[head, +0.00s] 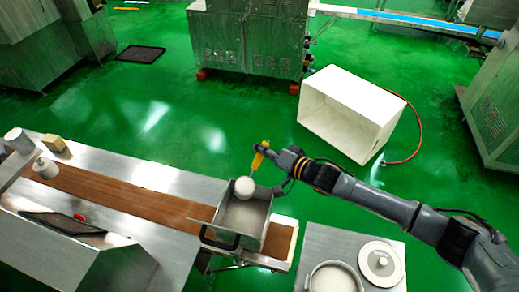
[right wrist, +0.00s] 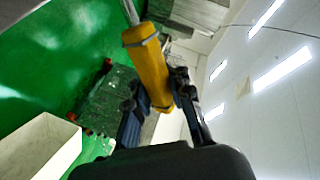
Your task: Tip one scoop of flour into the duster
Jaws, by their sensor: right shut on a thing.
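My right gripper (head: 272,153) is shut on the yellow handle (head: 259,155) of the scoop. The handle also shows between the fingers in the right wrist view (right wrist: 149,66). The scoop's round, pale bowl (head: 244,187) hangs over the far edge of the duster. Whether the pale round is flour or the bowl itself is hard to tell. The duster (head: 264,236) is an open metal box above the brown belt, with a pale grey inside. A round pot with pale contents (head: 334,279) stands at the bottom right. My left gripper is not in view.
A white lid (head: 381,263) lies beside the pot on a metal table (head: 323,238). The brown belt (head: 130,195) runs left from the duster. A white crate (head: 340,118) lies on the green floor behind my right arm.

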